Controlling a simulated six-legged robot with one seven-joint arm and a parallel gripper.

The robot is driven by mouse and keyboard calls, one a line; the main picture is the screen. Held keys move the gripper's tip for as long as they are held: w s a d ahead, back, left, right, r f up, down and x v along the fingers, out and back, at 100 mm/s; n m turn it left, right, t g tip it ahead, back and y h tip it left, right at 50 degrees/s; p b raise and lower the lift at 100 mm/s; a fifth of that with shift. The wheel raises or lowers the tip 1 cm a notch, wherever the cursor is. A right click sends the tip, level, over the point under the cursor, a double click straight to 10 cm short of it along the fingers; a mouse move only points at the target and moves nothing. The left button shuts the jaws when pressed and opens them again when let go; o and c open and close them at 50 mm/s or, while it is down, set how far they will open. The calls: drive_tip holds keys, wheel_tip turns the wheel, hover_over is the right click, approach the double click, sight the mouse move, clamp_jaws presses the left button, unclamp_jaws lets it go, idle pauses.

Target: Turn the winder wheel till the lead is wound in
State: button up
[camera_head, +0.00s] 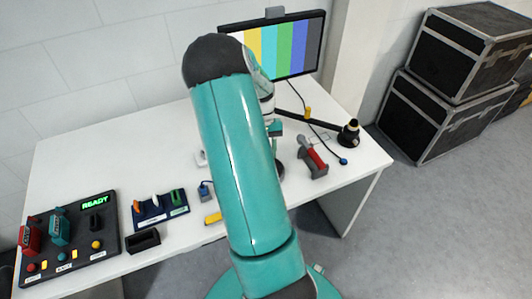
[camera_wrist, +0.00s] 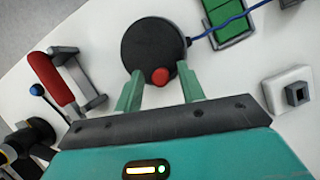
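The winder wheel (camera_wrist: 153,48) is a dark round disc with a red knob (camera_wrist: 160,76) near its rim, in the wrist view. A blue lead (camera_wrist: 203,37) runs from the wheel's right side across a green block toward the top right. My gripper (camera_wrist: 160,84) is open, with its two pale green fingers apart on either side of the red knob. I see gaps between the knob and both fingers. In the head view my own arm covers most of the wheel, and only a dark edge (camera_head: 280,171) shows beside it.
A red-handled fixture (camera_wrist: 50,78) stands left of the wheel, near a blue ball (camera_wrist: 37,90). A white block with a dark socket (camera_wrist: 292,92) lies to the right. A control panel (camera_head: 112,238) reading READY and a monitor (camera_head: 300,45) stand on the white table (camera_head: 75,160).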

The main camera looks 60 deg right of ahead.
drive_tip(key=v, duration=1.3)
drive_tip(key=shift+s+a, duration=0.1)
drive_tip(key=shift+a, duration=0.05)
drive_tip(key=w+a+r+n+t+h, duration=0.1)
drive_tip(key=w+a+r+n+t, duration=0.1)
drive_tip(key=a+r, duration=0.65)
drive_tip(key=w+a+r+n+t+h, duration=0.15)
drive_tip(key=a+r, duration=0.25)
drive_tip(key=a, duration=1)
drive_tip(key=s+a+r+n+t, duration=0.1)
drive_tip(key=s+a+n+t, duration=0.1)
drive_tip(key=a, duration=0.7)
drive_tip(key=s+a+r+n+t, duration=0.1)
drive_tip(key=s+a+n+t, duration=0.2)
drive_tip(key=s+a, duration=0.4)
drive_tip(key=a+n+h, duration=0.1)
drive_tip(key=a, duration=0.1)
drive_tip(key=shift+s+a+r, duration=0.2)
drive_tip(key=shift+s+a, duration=0.1)
drive_tip(key=shift+a, duration=0.1)
